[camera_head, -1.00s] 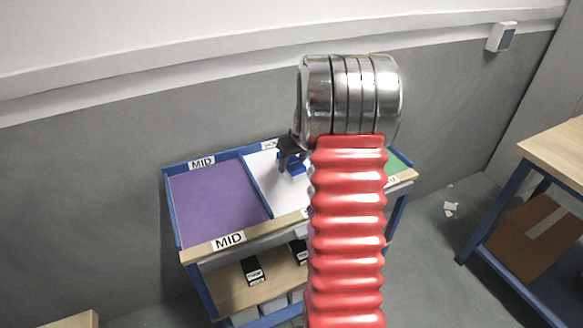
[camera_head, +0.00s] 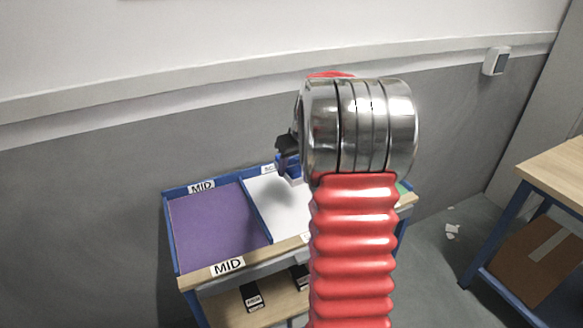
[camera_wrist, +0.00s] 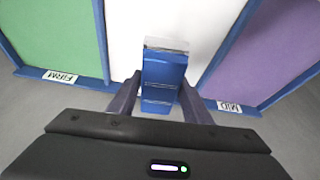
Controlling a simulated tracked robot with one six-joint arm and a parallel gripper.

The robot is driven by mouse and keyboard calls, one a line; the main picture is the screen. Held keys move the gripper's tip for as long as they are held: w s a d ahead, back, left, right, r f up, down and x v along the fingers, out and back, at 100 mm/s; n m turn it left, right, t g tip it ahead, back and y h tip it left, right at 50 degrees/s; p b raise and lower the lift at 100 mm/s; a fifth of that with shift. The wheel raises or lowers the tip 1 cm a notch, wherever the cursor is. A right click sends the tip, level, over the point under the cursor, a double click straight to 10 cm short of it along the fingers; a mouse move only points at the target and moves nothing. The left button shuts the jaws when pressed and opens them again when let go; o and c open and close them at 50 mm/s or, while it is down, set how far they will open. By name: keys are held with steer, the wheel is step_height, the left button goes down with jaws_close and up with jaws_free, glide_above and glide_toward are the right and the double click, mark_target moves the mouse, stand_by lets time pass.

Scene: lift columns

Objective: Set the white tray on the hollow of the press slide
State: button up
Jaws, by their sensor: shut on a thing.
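My gripper (camera_wrist: 160,98) is shut on a blue block-like thing (camera_wrist: 162,82) with a pale, clear-looking end. In the head view, my gripper (camera_head: 287,158) is a dark shape partly hidden behind my arm, with a bit of blue below it. It is above the white middle section (camera_head: 283,212) of a blue-framed table, and a soft shadow falls on that section. No separate white tray and no press slide can be made out in either view.
The table also has a purple section (camera_head: 215,230) marked MID and a green section (camera_wrist: 50,35) marked FIRM. Its lower shelf (camera_head: 270,292) holds black items. A wooden-topped bench (camera_head: 560,170) with a cardboard box (camera_head: 525,250) stands at right. A grey wall is behind.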

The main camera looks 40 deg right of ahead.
steer(key=w+a+f+n, duration=0.1)
steer(key=w+a, duration=0.1)
steer(key=a, duration=1.6)
steer(key=w+a+f+n+y, duration=0.1)
steer(key=w+a, duration=0.1)
steer(key=a, duration=1.7)
steer(key=shift+a, duration=0.15)
steer(key=shift+w+d, duration=0.1)
steer(key=shift+d, duration=0.1)
